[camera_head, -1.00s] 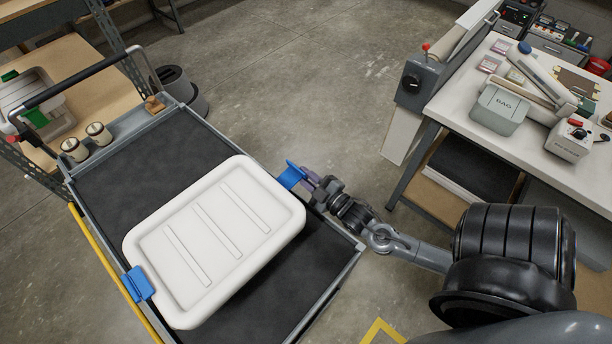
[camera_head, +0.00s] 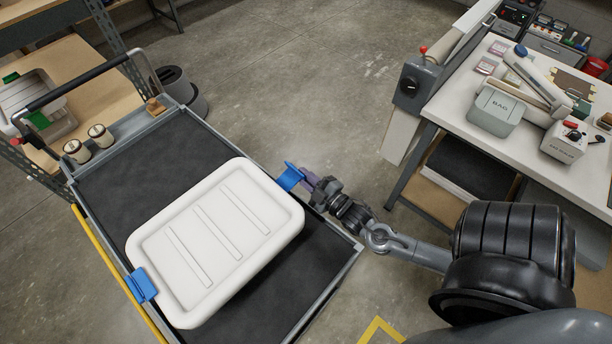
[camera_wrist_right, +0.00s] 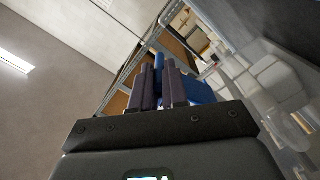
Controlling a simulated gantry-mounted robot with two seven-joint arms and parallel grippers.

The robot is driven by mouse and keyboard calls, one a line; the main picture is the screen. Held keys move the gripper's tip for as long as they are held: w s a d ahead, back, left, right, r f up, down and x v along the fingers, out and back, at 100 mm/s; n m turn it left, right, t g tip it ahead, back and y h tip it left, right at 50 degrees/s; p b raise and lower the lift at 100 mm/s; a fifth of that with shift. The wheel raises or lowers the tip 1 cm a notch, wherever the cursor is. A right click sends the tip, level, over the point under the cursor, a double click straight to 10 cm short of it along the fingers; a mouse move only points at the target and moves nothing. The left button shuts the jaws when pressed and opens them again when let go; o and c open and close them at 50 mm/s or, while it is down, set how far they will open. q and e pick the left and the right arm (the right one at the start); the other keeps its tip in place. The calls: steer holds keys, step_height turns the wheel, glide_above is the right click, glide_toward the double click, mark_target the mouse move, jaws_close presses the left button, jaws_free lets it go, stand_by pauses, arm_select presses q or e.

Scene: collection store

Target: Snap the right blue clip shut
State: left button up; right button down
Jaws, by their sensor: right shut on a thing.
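A white lidded box (camera_head: 215,240) lies on the dark trolley. The right blue clip (camera_head: 289,177) is at its upper right edge, its flap jutting up and outward from the lid. A second blue clip (camera_head: 141,286) is on the lower left edge. My right gripper (camera_head: 311,183) is at the outer side of the right clip, shut on its flap. In the right wrist view, the fingers (camera_wrist_right: 159,88) stand close together with blue (camera_wrist_right: 158,64) between them, and more blue (camera_wrist_right: 198,91) beside them. The exact grip is partly hidden. My left gripper is out of view.
The trolley deck (camera_head: 150,165) is clear behind the box, with a yellow edge (camera_head: 115,270) at left. Two small spools (camera_head: 100,135) stand by the handle end. A white workbench (camera_head: 545,170) with a grey bin (camera_head: 496,111) stands at right, across open floor.

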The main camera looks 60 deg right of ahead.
mark_target(301, 175)
steer(key=r+n+p, duration=0.1)
steer(key=p, duration=0.2)
steer(key=a+r+n+p, duration=0.1)
steer(key=r+n+p, duration=0.1)
steer(key=p, duration=0.1)
steer(key=shift+w+r+n, duration=0.2)
steer(key=shift+r+n, duration=0.05)
steer(key=shift+n, duration=0.05)
steer(key=shift+a+r+n+p, duration=0.25)
steer(key=shift+n+p, duration=0.25)
steer(key=shift+p, duration=0.3)
steer(key=shift+w+r+p, duration=0.1)
steer(key=shift+p, duration=0.25)
steer(key=shift+a, duration=0.1)
steer(key=c, duration=1.1)
jaws_free()
steer(key=shift+a+f, duration=0.15)
steer(key=shift+f, duration=0.05)
